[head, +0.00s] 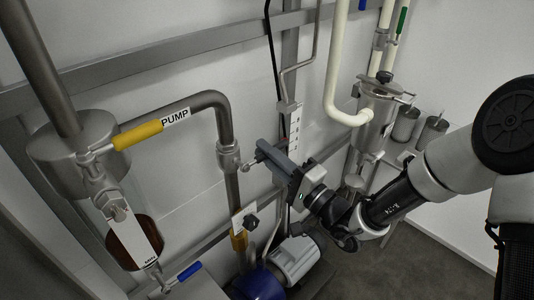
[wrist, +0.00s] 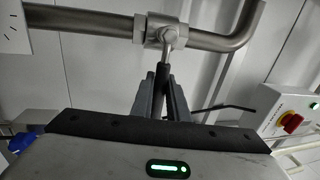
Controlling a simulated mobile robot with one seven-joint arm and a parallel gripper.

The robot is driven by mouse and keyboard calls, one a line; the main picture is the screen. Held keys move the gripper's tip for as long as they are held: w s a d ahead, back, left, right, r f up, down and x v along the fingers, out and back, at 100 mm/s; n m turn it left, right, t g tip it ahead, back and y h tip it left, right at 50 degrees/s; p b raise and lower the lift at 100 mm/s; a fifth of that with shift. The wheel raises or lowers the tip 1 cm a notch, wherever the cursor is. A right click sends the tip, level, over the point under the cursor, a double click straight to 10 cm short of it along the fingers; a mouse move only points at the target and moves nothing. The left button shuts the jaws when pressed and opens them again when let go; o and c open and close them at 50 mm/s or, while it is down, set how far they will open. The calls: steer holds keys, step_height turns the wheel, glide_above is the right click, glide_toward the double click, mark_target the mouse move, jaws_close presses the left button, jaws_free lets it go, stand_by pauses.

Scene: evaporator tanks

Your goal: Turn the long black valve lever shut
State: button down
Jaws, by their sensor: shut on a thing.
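The long black valve lever (wrist: 161,75) shows in the wrist view between the fingers of my gripper (wrist: 162,84), its bare metal stem running up to the valve body (wrist: 157,30) on a steel pipe. My gripper is shut on the lever's black grip. In the head view my gripper (head: 268,154) reaches in from the right to the valve (head: 228,155) on the vertical pipe. Only the lever's metal stem (head: 251,162) shows there; my fingers hide most of the grip. The lever sticks out sideways from the pipe.
A yellow valve lever (head: 138,134) beside a PUMP label (head: 175,118) is at upper left. A blue lever (head: 189,271) and a pump motor (head: 296,257) are below. A steel canister (head: 376,115) stands behind my arm. In the wrist view a red-knobbed control box (wrist: 287,118) is at right.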

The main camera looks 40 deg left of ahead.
steer(key=c, duration=1.7)
jaws_free()
steer(key=shift+r, duration=0.1)
steer(key=p+v, duration=0.1)
steer(key=v, duration=1.6)
steer(key=shift+d, duration=0.25)
